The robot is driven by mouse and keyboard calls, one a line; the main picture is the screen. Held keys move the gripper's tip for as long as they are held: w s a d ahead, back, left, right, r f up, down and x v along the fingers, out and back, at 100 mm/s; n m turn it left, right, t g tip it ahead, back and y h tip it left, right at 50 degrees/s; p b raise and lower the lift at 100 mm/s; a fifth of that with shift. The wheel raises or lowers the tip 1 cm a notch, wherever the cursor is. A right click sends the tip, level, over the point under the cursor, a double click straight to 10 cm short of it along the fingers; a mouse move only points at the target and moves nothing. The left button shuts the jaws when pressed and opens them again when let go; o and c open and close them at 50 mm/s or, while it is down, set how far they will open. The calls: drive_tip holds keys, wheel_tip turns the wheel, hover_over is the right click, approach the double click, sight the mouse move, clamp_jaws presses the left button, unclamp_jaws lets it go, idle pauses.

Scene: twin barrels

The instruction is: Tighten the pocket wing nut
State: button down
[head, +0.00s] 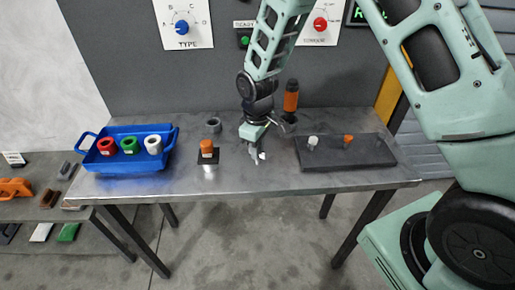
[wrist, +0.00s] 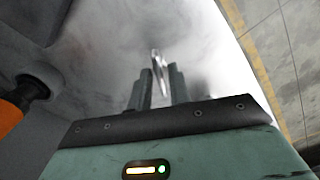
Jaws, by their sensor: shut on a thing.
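My gripper (head: 257,158) points down over the middle of the metal table, to the right of the orange-capped fixture. It is shut on a thin silvery piece (head: 262,155). In the wrist view this piece (wrist: 158,65) stands between the two dark fingers (wrist: 160,85) and sticks out past their tips. It may be the wing nut, but its full shape is hidden by the fingers. I cannot tell whether it touches the table. No pocket is clearly seen around it.
A blue tray (head: 127,177) with red, green and white rings stands at the left of the table (head: 240,185). A dark board (head: 350,160) lies right. An orange-handled tool (head: 291,97) stands behind my gripper.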

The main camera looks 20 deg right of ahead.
drive_tip(key=m, duration=0.3)
drive_tip(key=shift+w+r+m, duration=0.1)
drive_tip(key=shift+m, duration=0.3)
drive_tip(key=m, duration=0.3)
drive_tip(key=shift+m, duration=0.3)
drive_tip(key=m, duration=0.3)
drive_tip(key=shift+r+m+p, duration=0.1)
drive_tip(key=shift+m+p, duration=0.2)
drive_tip(key=shift+p, duration=0.05)
drive_tip(key=m+p, duration=0.1)
drive_tip(key=m, duration=0.3)
drive_tip(key=shift+w+m, duration=0.1)
drive_tip(key=shift+m, duration=0.2)
drive_tip(key=m+p, duration=0.2)
drive_tip(key=m, duration=0.1)
drive_tip(key=shift+r+m, duration=0.1)
drive_tip(key=shift+m, duration=0.2)
drive_tip(key=m+p, duration=0.1)
drive_tip(key=m, duration=0.2)
drive_tip(key=shift+m+p, duration=0.3)
drive_tip(key=shift+p, duration=0.05)
drive_tip(key=m+p, duration=0.2)
drive_tip(key=m, duration=0.1)
drive_tip(key=shift+m, duration=0.3)
drive_tip(key=shift+m+p, duration=0.75)
drive_tip(key=shift+m, duration=0.85)
